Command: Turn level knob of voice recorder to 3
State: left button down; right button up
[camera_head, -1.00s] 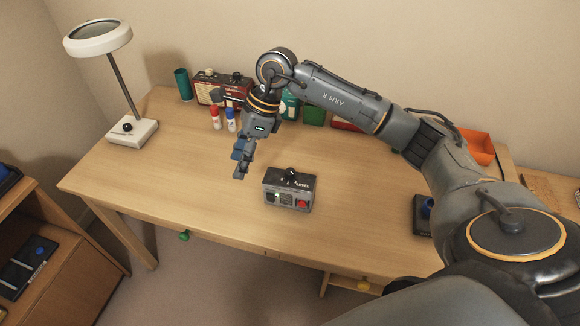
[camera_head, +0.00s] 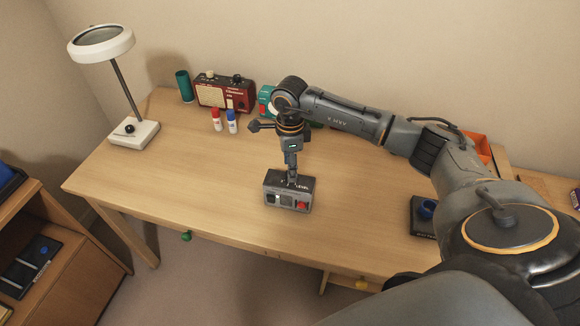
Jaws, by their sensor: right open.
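The voice recorder (camera_head: 272,190) is a small dark grey box near the middle of the desk. Its top carries the word LEVEL, and its front has a red button and light panels. My right gripper (camera_head: 291,182) points down at the recorder's top, right at the level knob. The gripper is open, and its fingers hide the knob, so I cannot tell whether they touch it or where it points. My left gripper is not in view.
The wooden desk (camera_head: 180,200) is clear around the recorder. A white magnifier lamp (camera_head: 134,134) stands at the left. A red radio (camera_head: 224,93), a green cup (camera_head: 184,86) and two small bottles (camera_head: 232,121) stand at the back. A dark box with a blue ring (camera_head: 424,214) lies at the right.

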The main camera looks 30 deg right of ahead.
jog(key=shift+f, duration=1.05)
grip_shut()
